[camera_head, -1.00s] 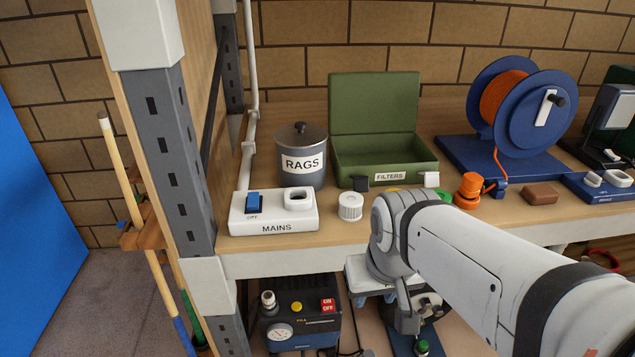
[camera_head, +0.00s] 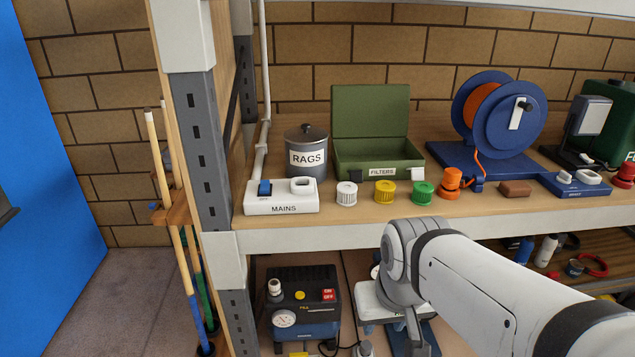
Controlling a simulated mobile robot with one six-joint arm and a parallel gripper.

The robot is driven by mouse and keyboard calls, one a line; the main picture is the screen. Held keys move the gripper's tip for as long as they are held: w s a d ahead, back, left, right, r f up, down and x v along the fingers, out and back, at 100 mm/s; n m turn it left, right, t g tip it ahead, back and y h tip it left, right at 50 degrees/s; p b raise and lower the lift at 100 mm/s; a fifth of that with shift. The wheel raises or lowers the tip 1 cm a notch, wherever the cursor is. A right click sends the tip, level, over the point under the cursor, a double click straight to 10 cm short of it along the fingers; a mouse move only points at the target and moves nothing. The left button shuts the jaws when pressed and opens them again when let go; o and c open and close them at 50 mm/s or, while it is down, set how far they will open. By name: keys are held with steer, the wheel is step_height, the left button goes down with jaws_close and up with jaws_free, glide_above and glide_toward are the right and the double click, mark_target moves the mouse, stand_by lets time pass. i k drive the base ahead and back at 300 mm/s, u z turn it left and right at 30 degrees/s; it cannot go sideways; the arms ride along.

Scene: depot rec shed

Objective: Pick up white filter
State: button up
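The white filter (camera_head: 347,194) is a small ribbed cap standing upright on the shelf top near its front edge. It stands just right of the white MAINS switch box (camera_head: 282,208) and left of a yellow filter (camera_head: 385,191) and a green filter (camera_head: 423,193). Behind them is an open green box (camera_head: 370,163) labelled FILTERS. My arm reaches in from the lower right, with its wrist below and in front of the shelf edge. My gripper's fingertips are hidden from view, so I cannot see whether it is open or shut.
A RAGS pot (camera_head: 307,165) stands behind the switch box. An orange fitting (camera_head: 451,184), a brown block (camera_head: 515,188) and a blue cable reel (camera_head: 498,115) are to the right. A grey upright post (camera_head: 201,150) bounds the left. A compressor (camera_head: 304,303) sits below.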

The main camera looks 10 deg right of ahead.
mark_target(347, 192)
steer(key=z, duration=0.15)
steer(key=i, duration=0.9)
steer(key=u, duration=0.05)
